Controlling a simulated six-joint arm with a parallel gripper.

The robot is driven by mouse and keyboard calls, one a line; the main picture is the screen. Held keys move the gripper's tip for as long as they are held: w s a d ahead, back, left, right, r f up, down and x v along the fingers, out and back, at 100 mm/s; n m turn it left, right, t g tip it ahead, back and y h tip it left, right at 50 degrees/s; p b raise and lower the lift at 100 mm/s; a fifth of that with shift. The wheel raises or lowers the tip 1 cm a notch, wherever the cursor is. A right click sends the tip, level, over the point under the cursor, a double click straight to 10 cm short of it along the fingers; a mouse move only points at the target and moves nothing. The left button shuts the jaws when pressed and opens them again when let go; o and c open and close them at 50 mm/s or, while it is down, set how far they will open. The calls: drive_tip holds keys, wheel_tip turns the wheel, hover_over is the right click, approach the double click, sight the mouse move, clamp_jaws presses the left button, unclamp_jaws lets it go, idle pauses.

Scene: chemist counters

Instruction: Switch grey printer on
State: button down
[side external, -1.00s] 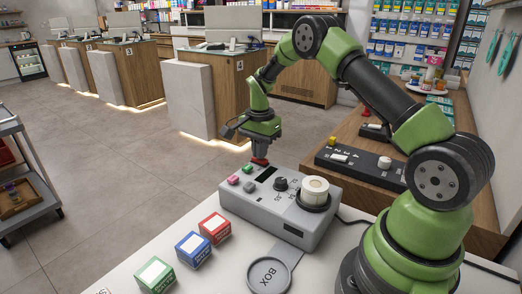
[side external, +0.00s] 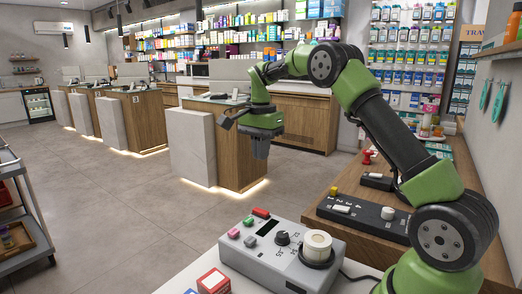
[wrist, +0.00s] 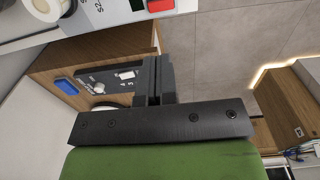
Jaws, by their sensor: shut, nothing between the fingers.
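The grey printer (side external: 272,262) stands on the white counter at the bottom of the side view. Its top has a red switch (side external: 261,212) at the far edge, pink and green buttons, a dark display, a black knob and a pale roll (side external: 317,243). My gripper (side external: 261,154) is above and beyond the printer's far edge, pointing down, shut and empty, apart from the printer. In the wrist view the shut fingers (wrist: 156,78) are clear of the printer; the red switch (wrist: 160,4) shows at the top edge. I cannot tell which way the switch is set.
A red box (side external: 213,281) stands in front of the printer, with a blue box cut off beside it. A black control panel (side external: 363,215) with a white knob lies on the wooden counter at right. The space around my gripper is clear.

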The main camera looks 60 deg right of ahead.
sight(261, 210)
idle(0.3)
drive_tip(key=shift+s+f, duration=0.1)
drive_tip(key=shift+s, duration=0.6)
drive_tip(key=shift+f, duration=0.1)
wheel_tip(261, 210, down, 14)
drive_tip(key=shift+r, duration=0.1)
idle(0.4)
drive_tip(key=shift+s+f, duration=0.1)
drive_tip(key=shift+f, duration=0.1)
drive_tip(key=shift+w+r, duration=0.3)
drive_tip(key=shift+w, duration=0.45)
